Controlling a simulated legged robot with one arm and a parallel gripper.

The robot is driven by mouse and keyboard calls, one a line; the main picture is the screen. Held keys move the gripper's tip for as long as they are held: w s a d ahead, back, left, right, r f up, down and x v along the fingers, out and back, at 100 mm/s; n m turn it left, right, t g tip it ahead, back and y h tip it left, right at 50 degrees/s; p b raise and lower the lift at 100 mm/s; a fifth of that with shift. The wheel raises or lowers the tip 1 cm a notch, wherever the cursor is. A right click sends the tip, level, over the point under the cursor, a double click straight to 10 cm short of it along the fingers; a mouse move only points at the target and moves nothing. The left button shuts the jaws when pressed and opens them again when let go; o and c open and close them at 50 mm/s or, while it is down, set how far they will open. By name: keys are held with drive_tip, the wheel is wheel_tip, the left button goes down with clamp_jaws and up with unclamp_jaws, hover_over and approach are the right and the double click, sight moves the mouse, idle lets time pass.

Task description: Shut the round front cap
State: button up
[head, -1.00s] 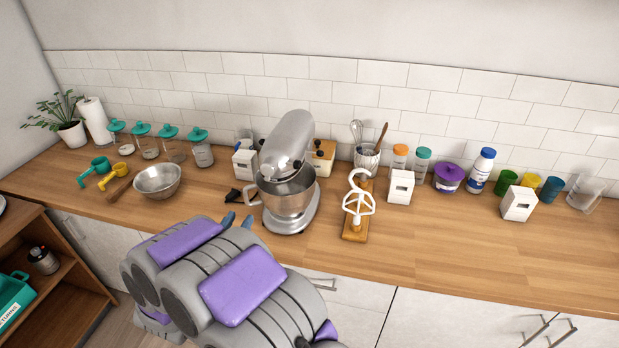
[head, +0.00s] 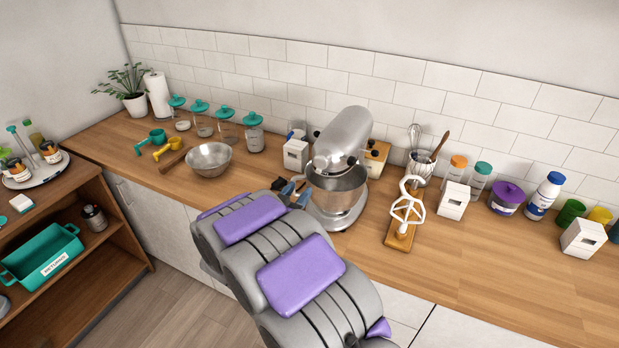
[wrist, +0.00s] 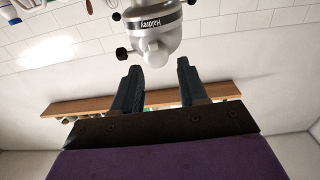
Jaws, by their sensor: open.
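The silver stand mixer (head: 343,140) stands on the wooden counter with its steel bowl (head: 338,188) under the head. In the wrist view its head (wrist: 152,20) carries a "Haldrey" band and dark knobs. The pale round front cap (wrist: 157,55) shows at the end of the head; I cannot tell how far it stands open. My gripper (head: 292,191) is just left of the bowl in the head view, largely hidden by my arm. In the wrist view my gripper (wrist: 158,85) is open and empty, its dark fingers apart, with the cap just beyond and between them.
A white box (head: 295,154) stands close behind the gripper, left of the mixer. A steel mixing bowl (head: 209,160) is at left. The counter front between that bowl and my arm is fairly clear.

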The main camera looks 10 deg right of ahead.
sight(319, 165)
drive_tip(key=x, duration=0.8)
drive_tip(key=shift+d, duration=0.2)
drive_tip(key=shift+s+d, duration=0.1)
drive_tip(key=shift+d, duration=0.6)
drive_tip(key=c, duration=0.4)
drive_tip(key=shift+a, duration=0.25)
clamp_jaws()
